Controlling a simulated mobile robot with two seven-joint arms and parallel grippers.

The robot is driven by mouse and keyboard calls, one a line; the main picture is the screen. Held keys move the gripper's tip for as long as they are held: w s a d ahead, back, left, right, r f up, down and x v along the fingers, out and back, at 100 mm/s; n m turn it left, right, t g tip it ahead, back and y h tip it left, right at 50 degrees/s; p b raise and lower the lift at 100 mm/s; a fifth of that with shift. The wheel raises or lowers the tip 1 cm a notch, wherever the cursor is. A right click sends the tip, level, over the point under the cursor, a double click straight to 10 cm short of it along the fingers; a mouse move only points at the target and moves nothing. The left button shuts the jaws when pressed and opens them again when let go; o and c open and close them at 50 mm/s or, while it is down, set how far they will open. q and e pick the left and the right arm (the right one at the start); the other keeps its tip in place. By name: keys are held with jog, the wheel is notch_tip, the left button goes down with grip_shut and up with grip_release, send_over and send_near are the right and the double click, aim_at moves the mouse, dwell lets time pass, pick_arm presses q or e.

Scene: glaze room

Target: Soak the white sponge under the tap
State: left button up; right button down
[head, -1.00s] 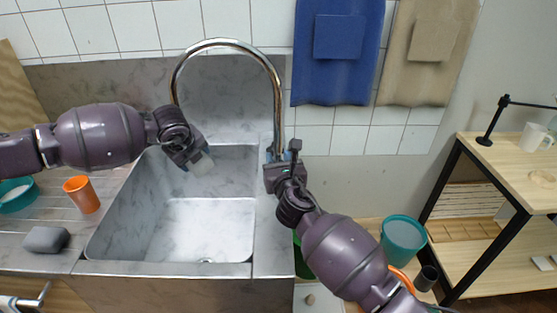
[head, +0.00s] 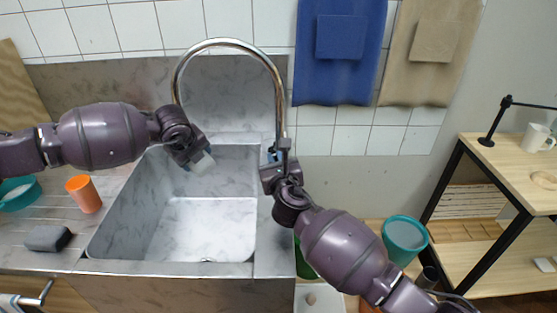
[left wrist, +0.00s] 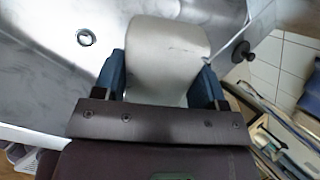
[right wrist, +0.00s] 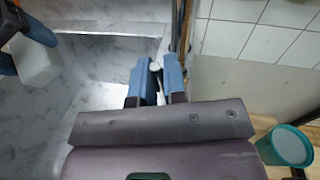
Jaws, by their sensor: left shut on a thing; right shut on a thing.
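The white sponge (head: 203,164) is over the sink basin, held by my left gripper (head: 195,156). In the left wrist view the sponge (left wrist: 165,50) sits between the two blue fingers. The tall curved tap (head: 230,43) stands at the back right of the sink (head: 205,225). Its spout end is partly hidden behind my left gripper. My right gripper (head: 273,160) is at the tap's base, shut on a small lever with a pale tip (right wrist: 154,68). The lever is mostly hidden by the fingers. I see no water stream.
A dark grey block (head: 48,238), an orange cup (head: 84,194) and a teal bowl (head: 20,193) stand on the drainboard at left. Blue (head: 339,75) and beige (head: 430,70) towels hang behind. A teal bucket (head: 404,240) and a wooden shelf unit (head: 510,180) are at right.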

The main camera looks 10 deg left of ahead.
jog(key=c, duration=1.2)
grip_release()
jog(key=shift+v, duration=6)
jog(key=shift+r, duration=0.1)
